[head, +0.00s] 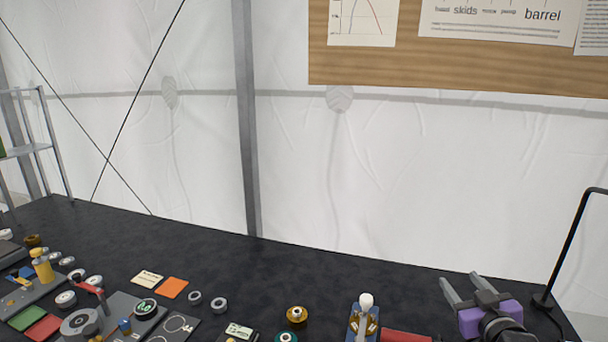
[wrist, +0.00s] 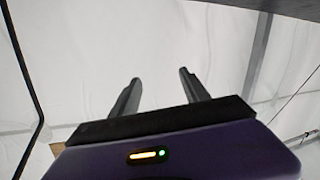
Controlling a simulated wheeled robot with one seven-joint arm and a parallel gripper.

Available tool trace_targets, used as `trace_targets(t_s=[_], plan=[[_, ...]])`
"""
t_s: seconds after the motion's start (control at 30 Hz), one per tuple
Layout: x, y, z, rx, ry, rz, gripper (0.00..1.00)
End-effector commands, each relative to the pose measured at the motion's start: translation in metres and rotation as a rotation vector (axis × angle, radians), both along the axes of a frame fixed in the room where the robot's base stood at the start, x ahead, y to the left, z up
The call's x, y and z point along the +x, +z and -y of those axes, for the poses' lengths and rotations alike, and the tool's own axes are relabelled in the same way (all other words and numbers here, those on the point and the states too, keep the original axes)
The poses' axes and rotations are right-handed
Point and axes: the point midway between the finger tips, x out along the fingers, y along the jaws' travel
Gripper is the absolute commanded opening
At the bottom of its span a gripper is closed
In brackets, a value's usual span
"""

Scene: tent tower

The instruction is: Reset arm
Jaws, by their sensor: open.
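My gripper (head: 461,286) is at the lower right of the head view, raised near the right part of the dark table (head: 220,250). Its two grey fingers are spread apart, with nothing between them. In the wrist view my gripper (wrist: 158,82) shows both fingers apart and empty, pointing toward the white tent wall (wrist: 150,45). The purple wrist housing fills the bottom of that view. No table objects show clearly in the wrist view.
Many small parts crowd the table's front left. An orange card (head: 172,288), two grey rings, a brass piece (head: 297,315) and a white-topped item (head: 366,300) lie nearer the middle. A black lamp stand (head: 565,245) rises right of my gripper. The table's back strip is clear.

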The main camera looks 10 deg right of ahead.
Motion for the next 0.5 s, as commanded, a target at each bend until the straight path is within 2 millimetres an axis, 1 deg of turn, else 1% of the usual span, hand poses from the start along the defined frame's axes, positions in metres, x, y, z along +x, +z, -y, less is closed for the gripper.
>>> trace_targets(t_s=[0.03,0.1,0.17,0.27,0.37,0.5], plan=[[-0.009,-0.007,-0.021,0.044,-0.009,0.048,0.54],[-0.023,-0.01,-0.042,0.092,-0.028,0.113,0.54],[-0.037,-0.014,-0.06,0.13,-0.043,0.161,0.54],[-0.064,-0.02,-0.087,0.185,-0.063,0.229,0.54],[-0.095,-0.027,-0.113,0.231,-0.078,0.279,0.54],[-0.142,-0.035,-0.146,0.275,-0.088,0.324,0.54]])
